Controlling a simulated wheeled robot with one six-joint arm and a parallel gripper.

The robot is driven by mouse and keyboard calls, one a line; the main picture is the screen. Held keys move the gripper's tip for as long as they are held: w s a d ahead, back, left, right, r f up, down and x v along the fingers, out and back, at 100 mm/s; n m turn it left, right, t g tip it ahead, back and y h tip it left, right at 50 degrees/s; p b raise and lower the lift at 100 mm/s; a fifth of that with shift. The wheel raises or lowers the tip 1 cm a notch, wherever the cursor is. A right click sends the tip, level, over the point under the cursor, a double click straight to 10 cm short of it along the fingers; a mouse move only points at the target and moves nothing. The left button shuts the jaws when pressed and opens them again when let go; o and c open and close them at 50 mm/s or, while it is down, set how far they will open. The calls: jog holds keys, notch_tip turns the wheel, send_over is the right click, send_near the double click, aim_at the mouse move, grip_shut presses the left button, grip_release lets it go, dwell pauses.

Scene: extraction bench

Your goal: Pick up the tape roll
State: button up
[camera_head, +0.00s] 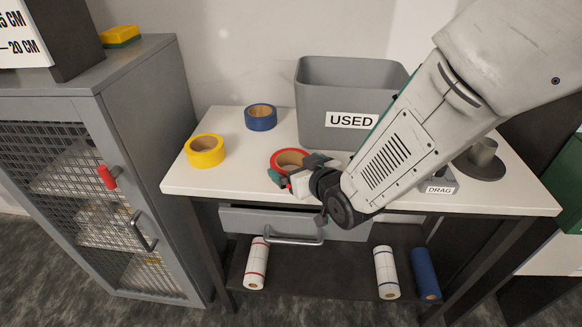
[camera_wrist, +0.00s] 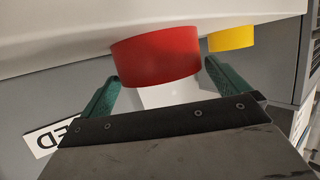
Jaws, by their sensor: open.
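A red tape roll (camera_head: 280,155) lies flat on the white bench top, partly hidden behind my gripper (camera_head: 284,181) in the head view. Two other rolls lie flat on the bench: a yellow tape roll (camera_head: 205,151) at the left and a blue tape roll (camera_head: 260,117) farther back. In the wrist view the red tape roll (camera_wrist: 156,56) is straight ahead, between the two green fingertips of my gripper (camera_wrist: 162,78). The fingers are open, one on each side of it. I cannot tell whether either touches it. The yellow roll (camera_wrist: 231,37) shows beyond it to the right.
A grey bin (camera_head: 320,97) labelled USED stands at the back of the bench (camera_head: 232,181). A grey holder labelled DRAG (camera_head: 440,187) is at the right. A half-open drawer (camera_head: 240,220) is below the front edge. A mesh cabinet (camera_head: 150,100) stands at the left.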

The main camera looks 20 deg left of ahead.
aim_at(284, 157)
jog(key=x, duration=0.3)
jog(key=shift+w+a, duration=0.15)
jog(key=shift+a, duration=0.05)
jog(key=c, duration=0.7)
jog(key=shift+r, duration=0.1)
